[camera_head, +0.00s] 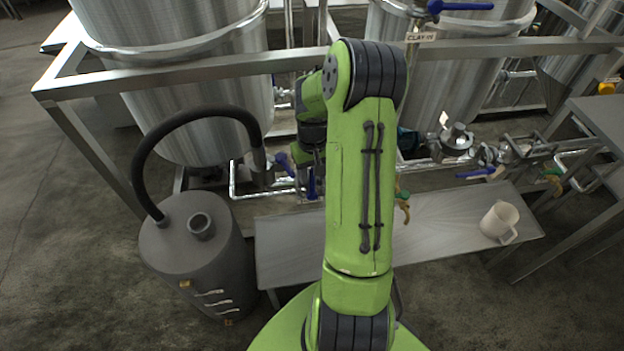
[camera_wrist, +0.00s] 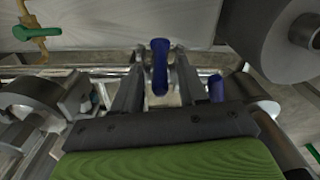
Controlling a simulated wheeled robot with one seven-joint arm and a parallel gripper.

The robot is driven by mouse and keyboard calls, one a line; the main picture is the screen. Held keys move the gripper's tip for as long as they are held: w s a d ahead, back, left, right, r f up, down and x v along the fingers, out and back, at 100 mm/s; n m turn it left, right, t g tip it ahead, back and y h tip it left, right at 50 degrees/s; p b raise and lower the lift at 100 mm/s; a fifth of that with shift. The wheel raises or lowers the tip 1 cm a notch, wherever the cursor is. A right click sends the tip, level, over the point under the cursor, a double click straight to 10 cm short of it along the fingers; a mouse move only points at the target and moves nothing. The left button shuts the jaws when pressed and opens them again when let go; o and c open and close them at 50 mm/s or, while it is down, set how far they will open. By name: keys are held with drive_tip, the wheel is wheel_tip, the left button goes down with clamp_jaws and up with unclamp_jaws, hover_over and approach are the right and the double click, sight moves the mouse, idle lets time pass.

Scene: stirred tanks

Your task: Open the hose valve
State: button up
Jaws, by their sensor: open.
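The black hose (camera_head: 195,113) arches from the grey drum to a pipe end under the left tank. Two blue valve handles, one near the hose end (camera_head: 284,162) and one beside it to the right (camera_head: 312,184), show close to my gripper. In the wrist view, one blue handle (camera_wrist: 160,66) stands upright between the fingers of my gripper (camera_wrist: 157,72). The fingers are open on either side of it, and I cannot tell whether they touch it. A second blue handle (camera_wrist: 215,88) is just outside the right finger. My arm hides part of this area in the head view.
The grey drum (camera_head: 195,255) stands at left. A steel frame rail (camera_head: 190,74) crosses before the tanks. Pipes run close around my gripper. The floor at far left is clear.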

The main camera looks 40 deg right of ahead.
drive_tip(key=shift+f, duration=0.8)
drive_tip(key=shift+c, duration=0.3)
clamp_jaws()
